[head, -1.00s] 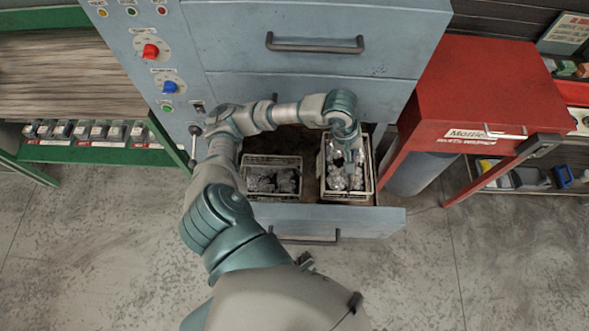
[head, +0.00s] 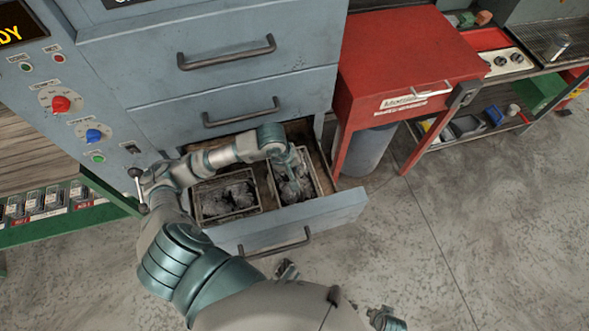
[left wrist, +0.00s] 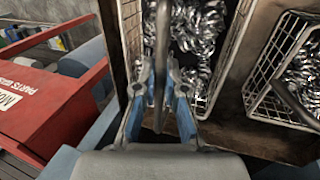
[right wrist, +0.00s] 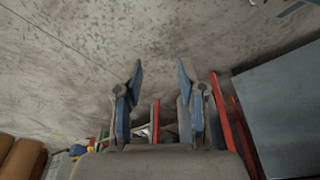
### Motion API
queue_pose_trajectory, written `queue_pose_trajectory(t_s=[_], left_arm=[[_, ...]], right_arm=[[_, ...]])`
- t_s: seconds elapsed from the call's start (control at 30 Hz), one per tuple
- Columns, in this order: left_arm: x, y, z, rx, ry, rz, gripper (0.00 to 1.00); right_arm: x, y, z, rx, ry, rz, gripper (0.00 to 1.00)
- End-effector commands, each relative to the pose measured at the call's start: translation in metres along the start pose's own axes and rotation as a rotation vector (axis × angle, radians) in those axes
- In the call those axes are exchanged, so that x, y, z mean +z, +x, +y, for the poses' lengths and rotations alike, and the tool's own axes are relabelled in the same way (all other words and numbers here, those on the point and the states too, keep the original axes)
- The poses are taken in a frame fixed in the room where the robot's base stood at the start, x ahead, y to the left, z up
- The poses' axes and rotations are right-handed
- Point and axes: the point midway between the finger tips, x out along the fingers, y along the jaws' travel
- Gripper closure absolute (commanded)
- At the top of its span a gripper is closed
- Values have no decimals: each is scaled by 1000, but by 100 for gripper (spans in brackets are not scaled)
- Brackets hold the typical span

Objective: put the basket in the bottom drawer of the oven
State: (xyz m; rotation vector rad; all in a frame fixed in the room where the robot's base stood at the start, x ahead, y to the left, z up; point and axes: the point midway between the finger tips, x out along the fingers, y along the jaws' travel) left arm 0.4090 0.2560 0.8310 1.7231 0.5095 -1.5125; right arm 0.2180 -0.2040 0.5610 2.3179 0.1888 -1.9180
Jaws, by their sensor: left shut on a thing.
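The bottom drawer (head: 335,213) of the blue-grey oven is pulled open. Two wire baskets with silvery metal pieces sit in it side by side. My left gripper (head: 292,172) reaches down into the right basket (head: 314,178). In the left wrist view, my left gripper (left wrist: 160,92) is shut on the dark handle of this basket (left wrist: 131,30), which appears to rest in the drawer. The other basket (head: 226,216) stands to its left in the head view and also shows in the left wrist view (left wrist: 262,65). My right gripper (right wrist: 159,80) is open and empty above the floor.
A red cabinet (head: 400,60) stands right of the oven, with a grey bin (head: 370,150) under it. Shut upper drawers (head: 225,45) lie above the open one. A green shelf (head: 90,215) is at the left. The floor at the right is clear.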

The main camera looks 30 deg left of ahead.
Motion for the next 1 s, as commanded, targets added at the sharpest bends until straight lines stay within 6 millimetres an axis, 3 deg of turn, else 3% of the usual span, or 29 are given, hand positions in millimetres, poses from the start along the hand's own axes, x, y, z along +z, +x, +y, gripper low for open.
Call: queue_pose_trajectory(t_s=[0.33, 0.4, 0.47, 0.83, 1.0], left_arm=[[-2, 1, -1, 3, 0, -1, 100], [-1, 2, -2, 0, -1, -3, 78], [-1, 1, -2, 0, -1, -3, 65], [-1, -1, 0, 0, 0, -3, 65], [-2, -31, 0, 1, 2, 4, 65]], right_arm=[[4, 0, 1, 1, 3, -8, 60], [3, -4, 2, 2, 3, -7, 60], [1, -6, 2, 2, 3, -4, 60], [-1, -7, 1, 1, 2, 6, 60], [2, 3, 1, 1, -1, -2, 60]])
